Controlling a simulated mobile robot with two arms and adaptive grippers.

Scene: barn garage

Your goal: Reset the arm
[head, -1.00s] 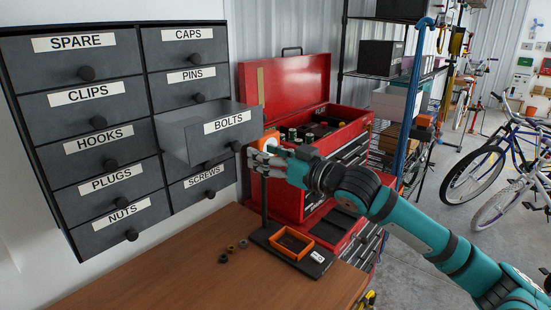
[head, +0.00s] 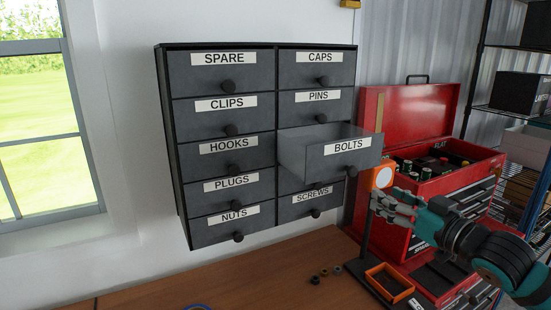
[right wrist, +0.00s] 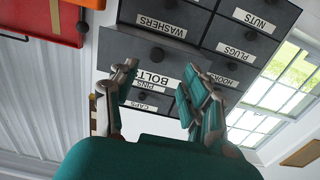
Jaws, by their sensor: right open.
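My right gripper (head: 378,207) is at the right of the head view, in front of the red toolbox and close to an orange-framed device on a stand. Its fingers are spread and empty; they also show apart in the right wrist view (right wrist: 158,82). The dark drawer cabinet (head: 165,120) hangs on the wall left of the gripper. Its BOLTS drawer (head: 350,160) is pulled out and the other drawers in the head view look shut. In the right wrist view the cabinet appears upside down beyond the fingers, with a WASHERS drawer (right wrist: 150,50). My left gripper is not in view.
The orange-framed device (head: 383,178) stands on the wooden bench (head: 230,290), beside an orange tray (head: 390,283). The open red toolbox (head: 415,115) and a shelf rack (head: 480,70) are at right. A window (head: 40,130) is at left.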

